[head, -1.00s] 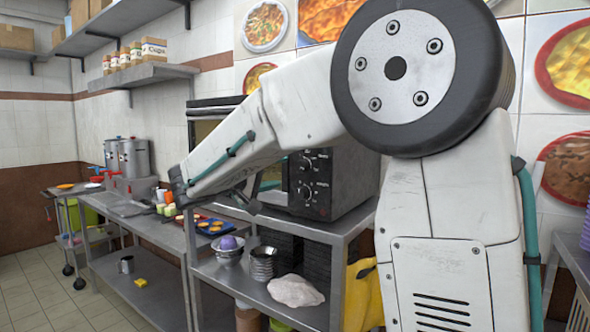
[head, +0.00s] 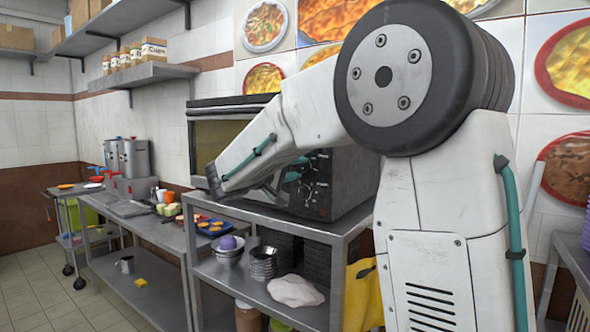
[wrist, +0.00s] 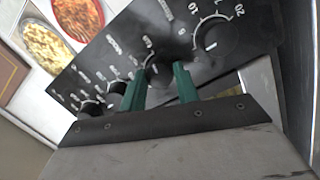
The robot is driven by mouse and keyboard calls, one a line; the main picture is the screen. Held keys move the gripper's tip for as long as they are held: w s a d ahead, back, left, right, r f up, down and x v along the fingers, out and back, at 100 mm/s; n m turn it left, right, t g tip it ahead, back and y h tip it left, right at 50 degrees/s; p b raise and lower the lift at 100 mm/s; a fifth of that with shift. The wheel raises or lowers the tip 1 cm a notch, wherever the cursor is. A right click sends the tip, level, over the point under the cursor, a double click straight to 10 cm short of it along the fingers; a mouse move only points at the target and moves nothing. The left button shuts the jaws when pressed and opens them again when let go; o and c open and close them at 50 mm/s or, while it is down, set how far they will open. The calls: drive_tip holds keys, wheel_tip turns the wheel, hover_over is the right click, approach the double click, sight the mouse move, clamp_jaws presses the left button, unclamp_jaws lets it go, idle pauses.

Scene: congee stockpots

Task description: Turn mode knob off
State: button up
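The toaster oven (head: 345,180) stands on a steel shelf unit, with a black control panel (head: 316,170) on its front. In the wrist view the panel (wrist: 118,52) runs diagonally, with several round black knobs and white markings. My gripper (wrist: 163,68) reaches to the panel with its two green fingers apart, one on each side of a middle knob (wrist: 158,74). I cannot tell whether the fingers touch it. The knob labels are too blurred to tell which is the mode knob. In the head view the gripper is mostly hidden by my wrist.
A numbered knob (wrist: 212,40) sits right of the fingers, and other knobs (wrist: 92,107) lie to the left. Below the oven, a shelf holds metal bowls (head: 263,262) and a white cloth (head: 295,291).

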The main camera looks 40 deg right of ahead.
drive_tip(key=shift+c, duration=1)
drive_tip(key=n, duration=0.4)
drive_tip(key=shift+h, duration=0.3)
drive_tip(key=n, duration=0.3)
drive_tip(key=n+t, duration=0.1)
drive_tip(key=n, duration=0.2)
drive_tip(key=shift+s+f+n+t+h, duration=0.1)
drive_tip(key=shift+n+t+h, duration=0.2)
drive_tip(key=shift+n, duration=0.1)
drive_tip(key=n+t, duration=0.1)
drive_tip(key=n, duration=0.4)
drive_tip(key=n+t, duration=0.1)
drive_tip(key=n, duration=0.5)
drive_tip(key=shift+s, duration=0.1)
